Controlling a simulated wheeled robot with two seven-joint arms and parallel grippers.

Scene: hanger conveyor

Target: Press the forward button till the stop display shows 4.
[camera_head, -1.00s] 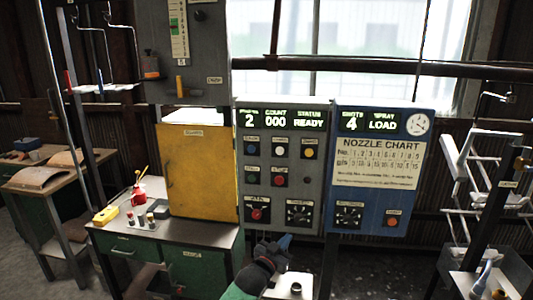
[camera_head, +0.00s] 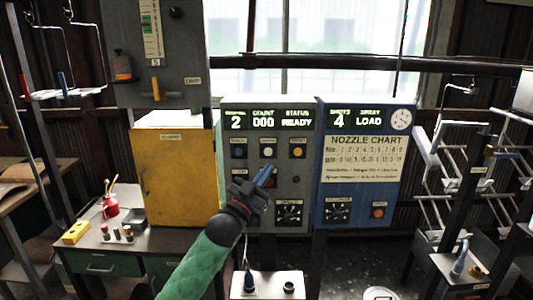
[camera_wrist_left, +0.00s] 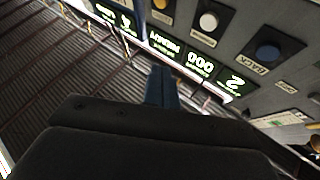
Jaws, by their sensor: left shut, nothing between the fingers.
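My left gripper (camera_head: 265,175) is shut and empty, its blue fingers pointing up in front of the grey control panel (camera_head: 301,228); they also show in the wrist view (camera_wrist_left: 162,88). Its tips are below the top button row, close to a partly hidden red button. That row has a blue button (camera_head: 238,152), a white button (camera_head: 268,152) and a yellow button (camera_head: 297,152). In the wrist view the blue button (camera_wrist_left: 267,51) is labelled BACK; I cannot read which one is forward. The panel's left display (camera_head: 236,121) shows 2, beside 000 and READY. My right gripper is not in view.
A blue panel (camera_head: 330,212) to the right shows 4 and LOAD. A yellow cabinet door (camera_head: 175,175) stands left of the grey panel. A bench (camera_head: 160,242) with a red oil can (camera_head: 110,207) is at left. White racks (camera_head: 440,185) stand at right.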

